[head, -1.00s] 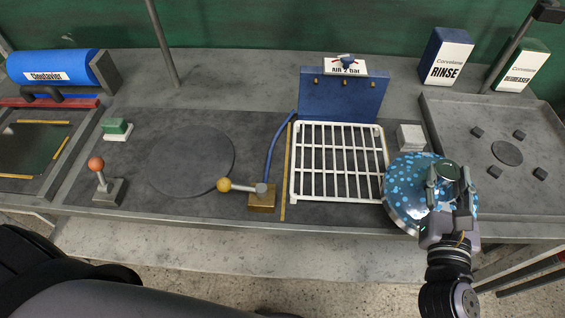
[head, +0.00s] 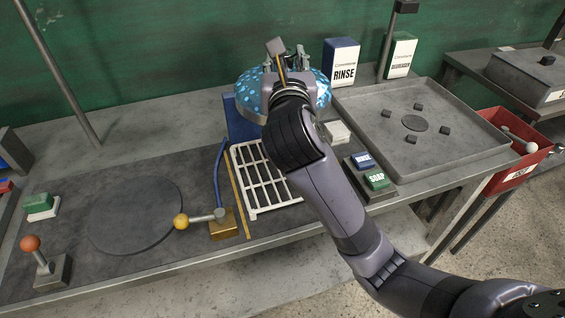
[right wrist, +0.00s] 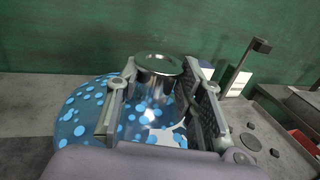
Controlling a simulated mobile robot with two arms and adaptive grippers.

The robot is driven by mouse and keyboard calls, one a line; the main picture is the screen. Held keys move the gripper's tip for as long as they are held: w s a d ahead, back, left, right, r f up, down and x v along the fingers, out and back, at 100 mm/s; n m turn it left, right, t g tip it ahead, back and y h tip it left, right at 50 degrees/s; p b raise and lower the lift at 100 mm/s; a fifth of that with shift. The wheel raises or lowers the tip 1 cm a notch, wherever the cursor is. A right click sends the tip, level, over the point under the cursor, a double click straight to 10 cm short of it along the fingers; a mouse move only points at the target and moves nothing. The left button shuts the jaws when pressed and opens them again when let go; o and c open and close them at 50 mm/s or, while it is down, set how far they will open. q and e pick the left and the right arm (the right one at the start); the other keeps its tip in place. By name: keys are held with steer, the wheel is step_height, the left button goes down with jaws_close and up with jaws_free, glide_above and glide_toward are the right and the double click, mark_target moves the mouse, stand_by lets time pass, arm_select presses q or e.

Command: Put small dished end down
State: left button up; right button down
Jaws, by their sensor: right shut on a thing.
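The small dished end (head: 319,88) is a shiny dome covered in light blue spots. In the head view it is up above the back of the bench, in front of the blue panel, partly hidden by my right gripper (head: 287,62) and arm. In the right wrist view the spotted dished end (right wrist: 88,110) lies beyond my right gripper (right wrist: 160,95), whose fingers are shut on its round metal knob (right wrist: 158,65). It appears held clear of the bench. My left gripper is not in view.
Below is a white rack (head: 262,185) beside a brass block with a yellow-knobbed lever (head: 200,219). A dark round plate (head: 135,215) lies left. A grey tray (head: 470,140) with several small blocks is right, near RINSE and SOAP buttons (head: 376,180). RINSE (head: 341,64) and degreaser boxes stand behind.

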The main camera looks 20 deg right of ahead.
step_height(320, 180, down, 4)
steer(key=shift+a+f+b, duration=0.1)
steer(key=shift+f+b, duration=0.1)
steer(key=shift+b, duration=0.15)
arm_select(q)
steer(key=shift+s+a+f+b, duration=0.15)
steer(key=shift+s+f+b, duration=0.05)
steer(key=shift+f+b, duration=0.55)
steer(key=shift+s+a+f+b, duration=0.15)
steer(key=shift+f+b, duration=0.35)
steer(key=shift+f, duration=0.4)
arm_select(e)
steer(key=shift+f, duration=7.4)
steer(key=shift+f, duration=0.1)
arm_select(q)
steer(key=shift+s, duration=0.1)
arm_select(e)
steer(key=c, duration=1.1)
jaws_free()
steer(key=shift+f, duration=0.15)
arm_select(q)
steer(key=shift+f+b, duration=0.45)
arm_select(e)
steer(key=v, duration=1.2)
steer(key=shift+s, duration=0.1)
